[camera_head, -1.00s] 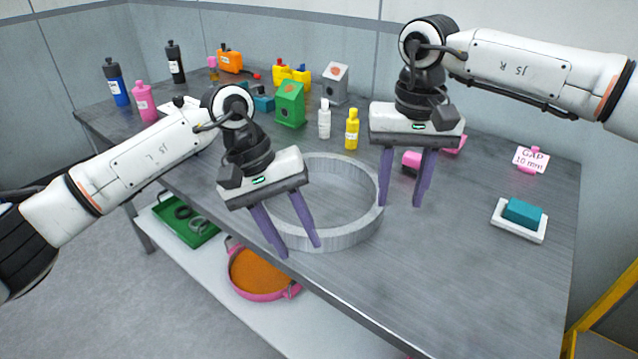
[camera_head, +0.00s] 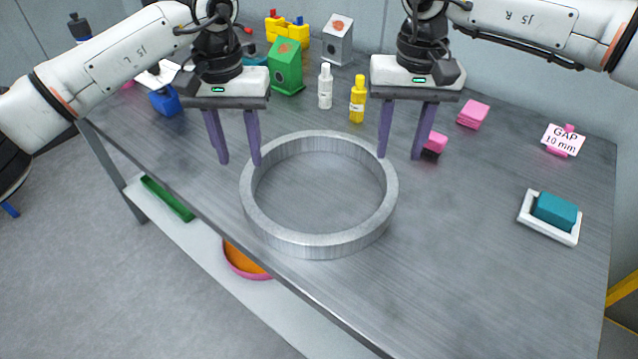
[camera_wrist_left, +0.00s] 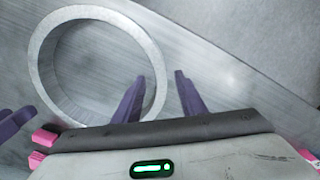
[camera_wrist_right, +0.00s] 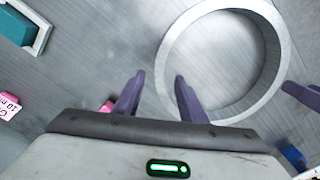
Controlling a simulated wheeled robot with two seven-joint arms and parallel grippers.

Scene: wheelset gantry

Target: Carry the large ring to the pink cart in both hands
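The large ring (camera_head: 318,243) is a thick grey metal hoop lying flat on the table. It also shows in the left wrist view (camera_wrist_left: 42,75) and the right wrist view (camera_wrist_right: 273,85). My left gripper (camera_head: 239,163) is open at the ring's far left side. In the left wrist view the ring's wall passes between its purple fingertips (camera_wrist_left: 160,76). My right gripper (camera_head: 400,157) is open at the far right side, and the wall likewise shows between its fingertips (camera_wrist_right: 159,76). I cannot tell their exact height over the wall. No pink cart is in view.
A white bottle (camera_head: 325,88), a yellow bottle (camera_head: 357,100) and a green box (camera_head: 286,66) stand behind the ring. A teal block (camera_head: 556,210) in a white dish and a gap sign (camera_head: 563,140) are at right. The table (camera_head: 450,270) is clear in front.

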